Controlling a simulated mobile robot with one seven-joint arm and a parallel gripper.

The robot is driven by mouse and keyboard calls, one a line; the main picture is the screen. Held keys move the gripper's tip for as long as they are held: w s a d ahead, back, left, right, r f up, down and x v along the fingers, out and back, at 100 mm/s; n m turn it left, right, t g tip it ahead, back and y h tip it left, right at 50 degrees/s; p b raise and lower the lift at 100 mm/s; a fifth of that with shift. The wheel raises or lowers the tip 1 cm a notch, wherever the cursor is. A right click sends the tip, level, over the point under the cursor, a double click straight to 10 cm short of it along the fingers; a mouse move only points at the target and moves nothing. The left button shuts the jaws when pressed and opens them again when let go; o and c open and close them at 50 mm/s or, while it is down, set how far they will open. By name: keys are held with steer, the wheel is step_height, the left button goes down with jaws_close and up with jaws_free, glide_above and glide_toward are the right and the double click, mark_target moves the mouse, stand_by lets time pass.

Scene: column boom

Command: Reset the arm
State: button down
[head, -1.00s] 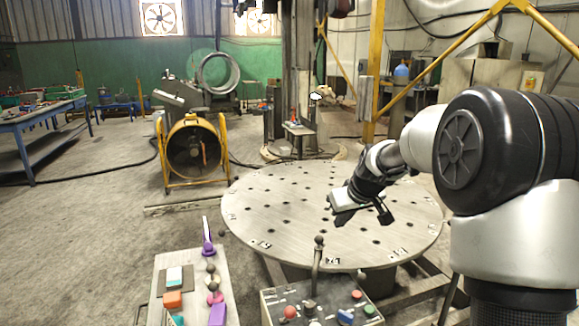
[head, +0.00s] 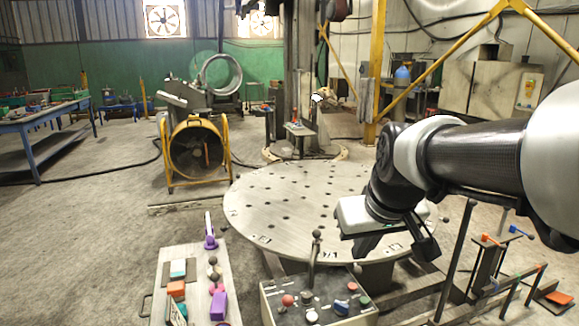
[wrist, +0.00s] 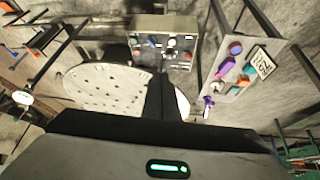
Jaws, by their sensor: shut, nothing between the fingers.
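My gripper (head: 397,246) hangs at the right in the head view, over the right part of the round perforated table (head: 285,205). Its fingers point down and it holds nothing. In the wrist view the dark finger (wrist: 160,100) stands up from the wide dark gripper body across the bottom. The jaws are shut. My arm comes in from the right edge of the head view and hides the table's right side.
A control box (head: 318,300) with knobs and a lever stands in front of the round table. Left of it a board (head: 172,258) carries small coloured objects. Racks with bars and clamps (head: 492,262) stand at right. A yellow-framed fan (head: 196,150) is behind; open floor lies left.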

steer(key=s+d+f+m, duration=0.1)
steer(key=s+f+m, duration=0.15)
steer(key=s, duration=1.35)
step_height(320, 180, up, 18)
steer(key=p, duration=1.8)
steer(key=shift+w+r, duration=0.15)
steer(key=shift+w, duration=0.05)
steer(key=shift+n, duration=0.25)
